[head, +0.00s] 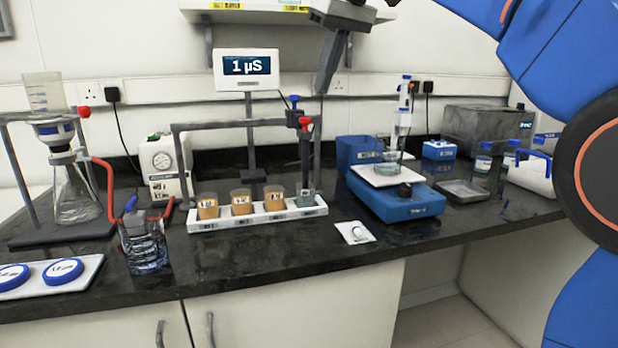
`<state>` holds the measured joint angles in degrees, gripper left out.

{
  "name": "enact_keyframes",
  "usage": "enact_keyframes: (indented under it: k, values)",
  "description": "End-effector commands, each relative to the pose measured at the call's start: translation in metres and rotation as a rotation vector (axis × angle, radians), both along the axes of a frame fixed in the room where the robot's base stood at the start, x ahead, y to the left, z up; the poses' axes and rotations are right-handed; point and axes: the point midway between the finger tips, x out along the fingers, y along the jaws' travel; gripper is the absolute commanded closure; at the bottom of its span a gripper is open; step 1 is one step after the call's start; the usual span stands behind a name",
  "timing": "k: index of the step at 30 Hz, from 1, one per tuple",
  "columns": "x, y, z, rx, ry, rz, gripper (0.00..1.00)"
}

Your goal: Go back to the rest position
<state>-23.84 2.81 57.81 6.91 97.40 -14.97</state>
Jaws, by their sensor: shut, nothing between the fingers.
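My gripper (325,84) hangs at the top middle of the head view, dark grey, with its fingers pointing down and slightly left. The fingers are together and hold nothing. It appears in front of the wall and the shelf edge, above the bench and clear of the things on it. My blue arm fills the right side, and part of it is out of view at the top.
Below stand a white rack (258,219) with amber cups, a conductivity display (246,69) and a blue stirrer (396,202). A flask (75,198) on a stand and a glass beaker (144,248) are left. A shelf (270,14) is above.

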Motion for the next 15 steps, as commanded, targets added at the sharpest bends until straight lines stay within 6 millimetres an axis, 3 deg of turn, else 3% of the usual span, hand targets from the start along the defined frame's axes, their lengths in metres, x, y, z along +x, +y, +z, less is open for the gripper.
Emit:
enact_keyframes:
  k: [8,15]
  values:
    - [-0.037,-0.071,-0.057,0.004,0.003,-0.162,1.00]
    - [-0.080,-0.128,-0.125,0.004,0.001,-0.297,1.00]
